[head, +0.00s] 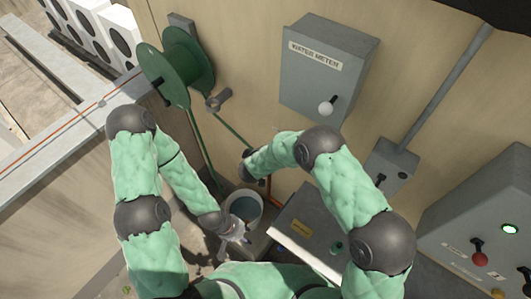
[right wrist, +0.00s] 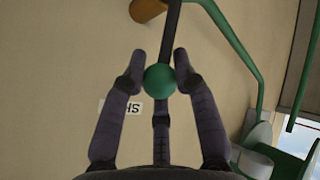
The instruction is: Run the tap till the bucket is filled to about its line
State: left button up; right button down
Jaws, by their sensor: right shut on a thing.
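A grey bucket (head: 243,207) with a bluish inside stands low by the wall. Its fill line and exact water level cannot be made out. My right gripper (right wrist: 160,76) is shut on a green ball knob (right wrist: 159,80) at the end of a dark lever (right wrist: 172,35). In the head view its fingers and the tap are hidden behind my right forearm. My left gripper (head: 236,232) is low at the near side of the bucket, close to its rim. It is too small to tell if it is open or touching the bucket.
A green hose reel (head: 178,65) hangs on the wall, its hose running down. A grey water meter box (head: 322,75) is to its right. A grey case (head: 305,225) stands right of the bucket. A control panel (head: 485,235) with buttons is far right.

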jog(key=c, duration=0.9)
grip_release()
jog(key=shift+a, duration=0.1)
jog(key=shift+c, duration=0.2)
jog(key=v, duration=1.2)
jog(key=shift+w, duration=0.1)
